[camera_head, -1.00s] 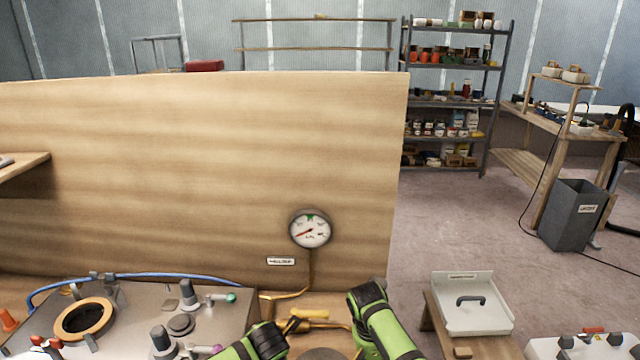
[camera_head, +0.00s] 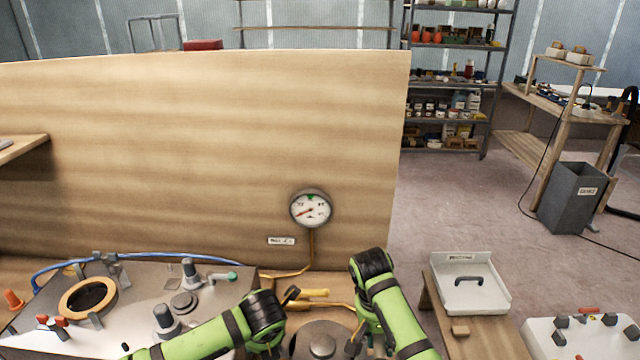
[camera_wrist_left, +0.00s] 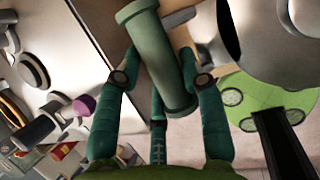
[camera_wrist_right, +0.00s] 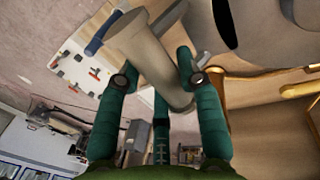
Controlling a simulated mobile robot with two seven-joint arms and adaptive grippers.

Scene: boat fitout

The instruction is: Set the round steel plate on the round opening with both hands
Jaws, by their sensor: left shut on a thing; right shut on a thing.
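The round steel plate (camera_head: 320,327) shows at the bottom edge of the head view, with a knob in its middle; its near part is cut off. My left gripper (camera_wrist_left: 162,80) is shut on a cylindrical handle (camera_wrist_left: 160,58) at the plate's left side. My right gripper (camera_wrist_right: 158,80) is shut on a similar handle (camera_wrist_right: 145,52) at its right side. The plate's grey face also shows in the left wrist view (camera_wrist_left: 272,40) and right wrist view (camera_wrist_right: 275,35). The round opening (camera_head: 88,297), dark with a tan ring, is in the steel top at left, well apart from the plate.
The steel top (camera_head: 140,315) carries upright knobs and fittings around the opening. A tall wooden panel (camera_head: 190,150) with a gauge (camera_head: 310,208) stands behind. A white tray (camera_head: 468,285) is on a bench at right. Open floor lies beyond it.

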